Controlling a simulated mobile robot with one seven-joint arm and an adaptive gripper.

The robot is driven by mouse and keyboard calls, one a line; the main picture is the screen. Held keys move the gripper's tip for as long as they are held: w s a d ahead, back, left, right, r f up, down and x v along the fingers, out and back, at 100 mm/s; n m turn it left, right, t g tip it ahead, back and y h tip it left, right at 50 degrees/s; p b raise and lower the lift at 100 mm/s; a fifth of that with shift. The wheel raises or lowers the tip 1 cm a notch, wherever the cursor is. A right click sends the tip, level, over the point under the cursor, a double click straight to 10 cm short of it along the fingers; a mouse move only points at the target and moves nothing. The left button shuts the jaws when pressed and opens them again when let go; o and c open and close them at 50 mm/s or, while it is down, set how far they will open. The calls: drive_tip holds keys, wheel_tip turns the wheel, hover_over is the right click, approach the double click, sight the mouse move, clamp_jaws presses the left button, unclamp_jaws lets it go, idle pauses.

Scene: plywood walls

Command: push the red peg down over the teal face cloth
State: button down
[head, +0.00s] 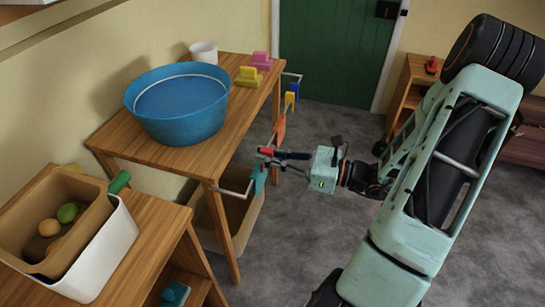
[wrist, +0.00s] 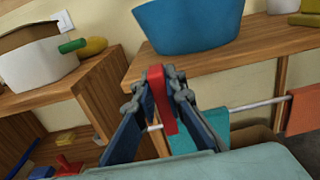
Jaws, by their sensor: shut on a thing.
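The red peg (wrist: 161,97) is held upright between the fingertips of my gripper (wrist: 158,76) in the wrist view. In the head view, the red peg (head: 266,152) shows at the tip of my gripper (head: 270,156), by the table's front edge. The teal face cloth (head: 259,180) hangs over a metal rail in front of the table, just below my gripper. It also shows in the wrist view (wrist: 214,128), partly hidden behind the peg and fingers. I cannot tell whether the peg touches the cloth or the rail.
An orange cloth (head: 279,129) hangs farther along the rail (wrist: 258,105). A blue basin (head: 180,125), a white cup (head: 204,52) and yellow and pink blocks stand on the wooden table. A cardboard box (head: 242,214) stands beneath. Open floor (head: 310,240) lies in front.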

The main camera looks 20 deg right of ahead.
sight(255, 174)
drive_tip(key=shift+b+x, duration=0.35)
drive_tip(key=shift+x, duration=1.35)
drive_tip(key=shift+f+b, duration=2.55)
drive_tip(key=shift+f, duration=0.35)
drive_tip(key=c, duration=1.9)
unclamp_jaws()
